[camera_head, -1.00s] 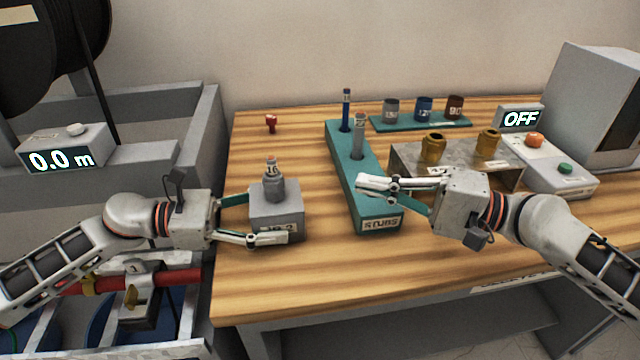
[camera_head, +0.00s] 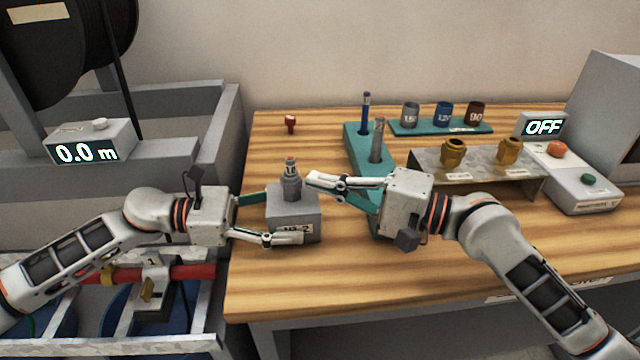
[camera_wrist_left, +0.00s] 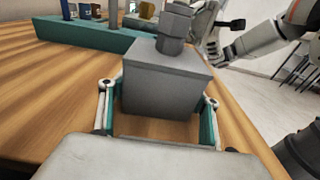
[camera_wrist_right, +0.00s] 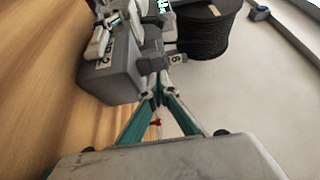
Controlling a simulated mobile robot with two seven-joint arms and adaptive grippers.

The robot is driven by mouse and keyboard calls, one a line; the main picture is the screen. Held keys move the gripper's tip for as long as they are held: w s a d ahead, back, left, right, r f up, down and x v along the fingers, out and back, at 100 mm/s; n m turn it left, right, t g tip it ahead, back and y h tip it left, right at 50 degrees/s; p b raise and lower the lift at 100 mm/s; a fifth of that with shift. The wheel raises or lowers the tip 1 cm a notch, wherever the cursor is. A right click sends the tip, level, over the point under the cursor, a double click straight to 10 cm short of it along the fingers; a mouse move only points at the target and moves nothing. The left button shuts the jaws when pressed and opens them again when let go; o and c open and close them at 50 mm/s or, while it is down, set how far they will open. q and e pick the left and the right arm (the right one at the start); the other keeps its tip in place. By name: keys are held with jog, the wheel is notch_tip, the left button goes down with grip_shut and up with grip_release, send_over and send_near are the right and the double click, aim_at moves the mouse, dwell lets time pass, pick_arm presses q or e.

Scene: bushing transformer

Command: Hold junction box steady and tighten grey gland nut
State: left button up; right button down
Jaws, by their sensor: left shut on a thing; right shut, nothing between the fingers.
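The grey junction box (camera_head: 293,216) stands on the wooden bench, with a label on its front. My left gripper (camera_head: 284,214) is shut around it from the left, one finger on each side; the left wrist view also shows the box (camera_wrist_left: 165,85). The grey gland nut (camera_head: 291,187) sits upright on top, with a numbered cable end (camera_head: 291,166) rising from it. My right gripper (camera_head: 312,181) is shut and empty, its tips just right of the gland nut. In the right wrist view the closed tips (camera_wrist_right: 158,96) are near the gland (camera_wrist_right: 152,62); contact is unclear.
A teal rack (camera_head: 364,155) with upright tools stands behind my right gripper. A metal stand (camera_head: 470,168) with brass glands is to the right, and a teal tray (camera_head: 440,127) of labelled cups is behind. A small red item (camera_head: 290,123) lies at the back. The front bench is clear.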

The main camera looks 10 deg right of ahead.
aim_at(308, 211)
jog(key=shift+s+a, duration=0.25)
jog(key=shift+s, duration=0.05)
jog(key=shift+s+a, duration=1.2)
jog(key=shift+s, duration=0.05)
dwell(1.8)
jog(key=shift+d, duration=0.1)
